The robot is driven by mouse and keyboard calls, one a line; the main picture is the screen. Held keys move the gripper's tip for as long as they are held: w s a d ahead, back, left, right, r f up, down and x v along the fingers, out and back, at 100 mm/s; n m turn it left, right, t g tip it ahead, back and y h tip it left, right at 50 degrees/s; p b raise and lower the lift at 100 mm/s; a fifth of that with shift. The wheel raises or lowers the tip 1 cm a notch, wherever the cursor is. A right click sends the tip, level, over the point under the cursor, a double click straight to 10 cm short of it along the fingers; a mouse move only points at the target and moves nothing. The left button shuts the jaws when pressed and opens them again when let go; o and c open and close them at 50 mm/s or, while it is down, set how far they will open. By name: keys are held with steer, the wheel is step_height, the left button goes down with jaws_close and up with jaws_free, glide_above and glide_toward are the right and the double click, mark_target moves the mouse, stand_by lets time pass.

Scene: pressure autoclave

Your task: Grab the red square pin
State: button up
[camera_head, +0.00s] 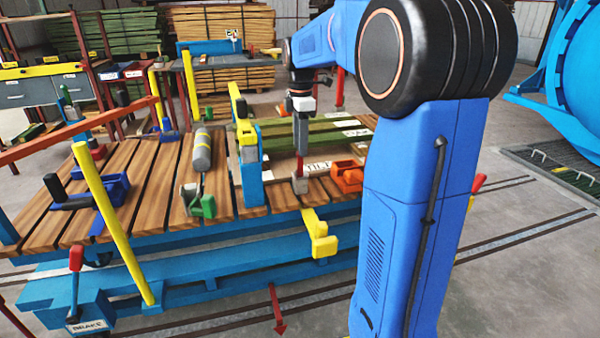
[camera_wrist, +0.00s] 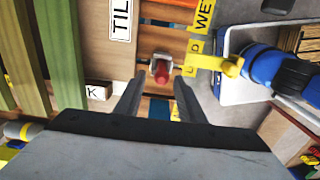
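The red square pin (camera_wrist: 161,73) stands on the wooden deck in the wrist view, with a red top and a pale grey holder or base around it. My gripper (camera_wrist: 160,82) is open, one dark finger on each side, with the pin in the gap near the fingertips. I cannot tell how far the tips are above or below the pin's top. In the head view my gripper (camera_head: 300,148) points straight down over the pin (camera_head: 300,168) near the deck's front edge. The fingers partly hide the pin there.
A yellow bracket (camera_head: 318,235) is at the deck's front edge, and an orange block (camera_head: 347,178) lies right of the pin. A blue post (camera_head: 251,165) stands to its left. A grey cylinder (camera_head: 202,150) and a blue clamp (camera_head: 110,192) lie farther left.

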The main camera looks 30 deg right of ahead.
mark_target(300, 159)
steer(key=shift+s+a+f, duration=0.1)
steer(key=shift+f, duration=1.4)
steer(key=shift+s+a+f, duration=0.1)
steer(key=shift+f, duration=1.4)
jaws_close()
